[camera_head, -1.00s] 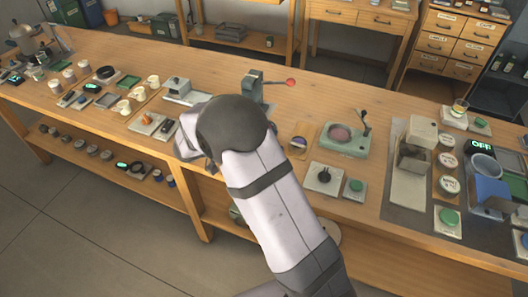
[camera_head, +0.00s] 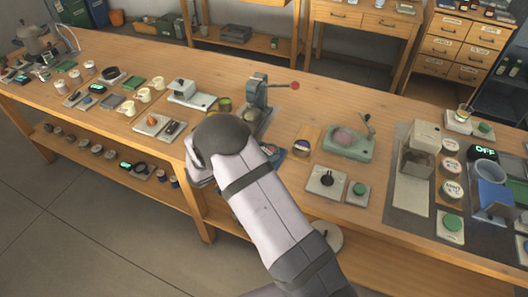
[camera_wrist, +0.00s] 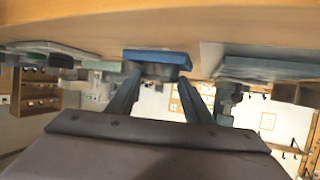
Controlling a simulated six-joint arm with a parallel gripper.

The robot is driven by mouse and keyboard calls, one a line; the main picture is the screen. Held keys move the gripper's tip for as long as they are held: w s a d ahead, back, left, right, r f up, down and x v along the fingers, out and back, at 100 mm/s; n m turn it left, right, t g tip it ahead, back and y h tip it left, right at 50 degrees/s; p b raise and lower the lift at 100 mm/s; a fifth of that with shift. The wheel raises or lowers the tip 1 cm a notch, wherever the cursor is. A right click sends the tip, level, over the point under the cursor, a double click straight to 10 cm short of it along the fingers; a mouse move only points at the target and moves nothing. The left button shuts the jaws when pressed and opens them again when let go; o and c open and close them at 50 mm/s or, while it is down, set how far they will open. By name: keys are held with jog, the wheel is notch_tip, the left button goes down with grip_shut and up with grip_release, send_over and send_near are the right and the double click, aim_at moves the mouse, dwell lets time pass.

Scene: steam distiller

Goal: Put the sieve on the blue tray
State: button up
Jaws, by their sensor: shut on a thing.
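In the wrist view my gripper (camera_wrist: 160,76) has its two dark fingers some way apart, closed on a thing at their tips. I take this to be the sieve, but its shape is too small and dark to make out. The blue tray (camera_wrist: 157,57) shows as a blue slab just beyond the fingertips, against the tabletop; I cannot tell whether the held thing touches it. In the head view my arm hides the gripper and the sieve. A small blue patch (camera_head: 274,153) beside my arm is probably part of the tray.
A lever press (camera_head: 257,100) with a red knob stands just behind my arm. A round-topped green device (camera_head: 347,140) and a black-knob plate (camera_head: 326,181) stand to the right. Bare wood lies behind the press.

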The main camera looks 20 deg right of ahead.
jog(key=shift+f, duration=0.1)
jog(key=o, duration=1.2)
